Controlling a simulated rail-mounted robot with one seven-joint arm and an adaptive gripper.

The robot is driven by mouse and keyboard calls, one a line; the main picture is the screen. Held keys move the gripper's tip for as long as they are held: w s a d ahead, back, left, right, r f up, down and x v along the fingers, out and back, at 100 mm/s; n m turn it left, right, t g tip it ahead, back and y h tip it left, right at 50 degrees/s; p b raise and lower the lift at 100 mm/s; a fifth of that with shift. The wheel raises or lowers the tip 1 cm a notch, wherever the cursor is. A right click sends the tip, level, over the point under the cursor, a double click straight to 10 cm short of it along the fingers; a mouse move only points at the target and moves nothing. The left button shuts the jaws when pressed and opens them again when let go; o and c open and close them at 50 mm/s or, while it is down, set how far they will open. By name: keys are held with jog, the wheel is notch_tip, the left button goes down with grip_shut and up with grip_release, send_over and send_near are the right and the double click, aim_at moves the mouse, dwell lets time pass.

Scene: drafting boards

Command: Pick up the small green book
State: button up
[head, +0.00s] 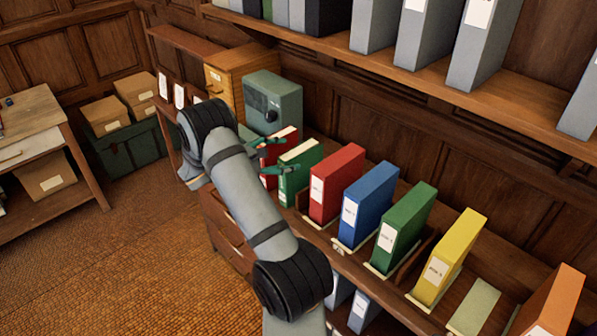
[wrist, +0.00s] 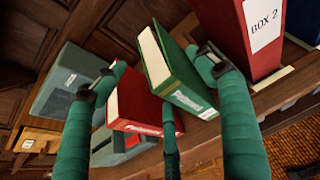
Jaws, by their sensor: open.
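The small green book (head: 300,168) stands upright on the wooden shelf, between a small red book (head: 279,146) and the large red binder (head: 336,184). In the wrist view the green book (wrist: 178,72) shows its cream page edge and a pale spine label, tilted in the picture. My gripper (head: 270,157) is open and empty at the near side of the two small books. In the wrist view its green fingers (wrist: 160,78) are spread, one left of the small red book, one by the right side of the green book, one low between. I cannot tell whether any finger touches a book.
Blue (head: 367,203), green (head: 404,226) and yellow (head: 448,257) binders stand to the right along the shelf. A grey-green metal box (head: 274,101) and a wooden cabinet (head: 238,79) stand behind at the left. An upper shelf (head: 400,75) with grey binders overhangs the back.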

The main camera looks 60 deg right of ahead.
aim_at(299, 173)
jog(key=p+x, duration=0.2)
jog(key=x, duration=0.2)
jog(key=shift+d+f, duration=0.2)
jog(key=shift+a, duration=0.1)
jog(key=shift+c, duration=0.7)
grip_shut()
jog(key=shift+r, duration=0.1)
